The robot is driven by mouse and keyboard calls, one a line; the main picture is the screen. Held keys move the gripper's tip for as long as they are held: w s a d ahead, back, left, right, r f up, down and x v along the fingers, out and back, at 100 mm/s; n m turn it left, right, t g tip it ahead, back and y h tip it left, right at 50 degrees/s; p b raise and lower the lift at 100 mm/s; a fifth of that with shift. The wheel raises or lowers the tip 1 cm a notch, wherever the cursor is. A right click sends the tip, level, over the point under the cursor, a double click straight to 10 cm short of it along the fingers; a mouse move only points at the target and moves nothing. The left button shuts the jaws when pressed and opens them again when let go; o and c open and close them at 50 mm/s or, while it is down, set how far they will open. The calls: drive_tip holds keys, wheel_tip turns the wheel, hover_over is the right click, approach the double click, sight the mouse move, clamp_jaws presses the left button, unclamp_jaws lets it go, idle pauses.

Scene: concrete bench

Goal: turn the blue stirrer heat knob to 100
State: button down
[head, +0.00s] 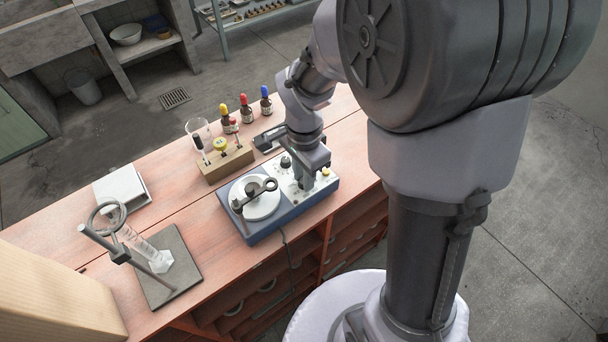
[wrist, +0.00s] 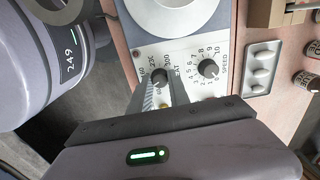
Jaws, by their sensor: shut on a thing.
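The blue stirrer (head: 262,234) sits on the bench, with a white round plate (head: 262,207) and a white control panel. In the wrist view, the dark HEAT knob (wrist: 159,76) lies between the fingers of my gripper (wrist: 160,88), which is shut on it from above. Fingers cover part of the HEAT scale, and I cannot tell where the pointer stands. The dark SPEED knob (wrist: 208,69) is beside it, apart from the fingers. In the head view my gripper (head: 303,187) is over the panel and hides the HEAT knob.
A wooden rack (head: 226,164) and several dropper bottles stand behind the stirrer. A grey tray (wrist: 262,68) lies near the SPEED knob. A ring stand base (head: 166,284) and a white box (head: 122,190) stand to the left. A dark ring-ended tool lies across the plate.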

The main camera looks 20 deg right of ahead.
idle(0.3)
drive_tip(key=c, duration=1.2)
unclamp_jaws()
drive_tip(key=shift+c, duration=0.2)
drive_tip(key=shift+r, duration=0.1)
wheel_tip(320, 180, up, 17)
drive_tip(key=p, duration=0.6)
drive_tip(key=shift+r+p, duration=0.15)
drive_tip(key=shift+p, duration=0.25)
drive_tip(key=s+a+n+t+y+b, duration=0.1)
drive_tip(key=s+n+t+b, duration=0.2)
drive_tip(key=s+n, duration=0.2)
drive_tip(key=s+a+n+t+y+b, duration=0.1)
drive_tip(key=s+a+n+t+b, duration=0.1)
drive_tip(key=s, duration=0.6)
drive_tip(key=n+b, duration=0.1)
drive_tip(key=n, duration=0.1)
drive_tip(key=shift+s+a+r+n+t, duration=0.25)
drive_tip(key=shift+a+n+t, duration=0.05)
drive_tip(key=shift+n+t, duration=0.1)
